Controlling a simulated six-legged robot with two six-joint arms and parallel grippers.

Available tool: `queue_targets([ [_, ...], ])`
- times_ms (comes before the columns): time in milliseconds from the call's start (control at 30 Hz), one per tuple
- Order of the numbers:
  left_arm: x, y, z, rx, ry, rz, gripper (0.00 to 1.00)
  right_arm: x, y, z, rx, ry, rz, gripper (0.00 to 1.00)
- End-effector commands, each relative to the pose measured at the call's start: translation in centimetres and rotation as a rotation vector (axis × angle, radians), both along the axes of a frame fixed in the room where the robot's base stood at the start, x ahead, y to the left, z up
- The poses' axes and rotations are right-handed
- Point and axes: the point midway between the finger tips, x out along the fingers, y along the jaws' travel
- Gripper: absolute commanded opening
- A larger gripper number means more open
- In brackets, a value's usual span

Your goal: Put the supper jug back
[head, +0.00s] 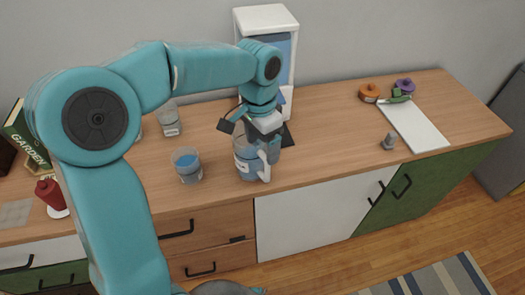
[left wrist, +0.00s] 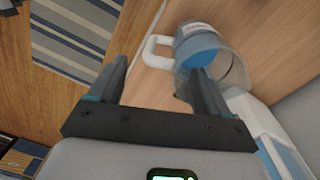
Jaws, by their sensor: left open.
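The clear jug (head: 243,163), with a pale label, blue contents and a white handle, stands upright on the wooden counter in front of the water dispenser (head: 266,20). My left gripper (head: 257,135) is over the jug's handle side, open, and partly hides the jug. In the left wrist view the jug (left wrist: 207,48) is beyond the fingers, and its handle shows between the open fingertips (left wrist: 158,68). The right finger overlaps the jug's side; I cannot tell whether it touches. My right gripper is not in view.
A glass with blue contents (head: 187,166) stands left of the jug, with another clear container (head: 169,119) behind it. A white board (head: 415,125), vegetables and a small grey object (head: 389,141) are at the right. The counter between jug and board is clear.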

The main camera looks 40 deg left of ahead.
Motion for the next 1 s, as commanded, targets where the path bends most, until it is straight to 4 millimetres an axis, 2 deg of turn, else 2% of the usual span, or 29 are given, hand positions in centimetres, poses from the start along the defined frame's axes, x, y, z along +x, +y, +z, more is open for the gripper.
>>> queue_targets([
  [33, 0.1, 0.0, 1.5, 0.000, -0.005, -0.001, 0.78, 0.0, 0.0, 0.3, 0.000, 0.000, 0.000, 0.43],
  [200, 0.1, 0.2, 5.3, 0.000, -0.004, -0.001, 0.78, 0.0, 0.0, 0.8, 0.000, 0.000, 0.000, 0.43],
  [400, 0.1, 0.4, 7.7, 0.000, -0.001, 0.000, 0.78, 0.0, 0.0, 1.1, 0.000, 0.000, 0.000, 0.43],
  [1000, 0.1, 0.4, 8.0, 0.000, 0.000, 0.000, 0.78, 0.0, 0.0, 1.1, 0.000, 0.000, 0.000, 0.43],
])
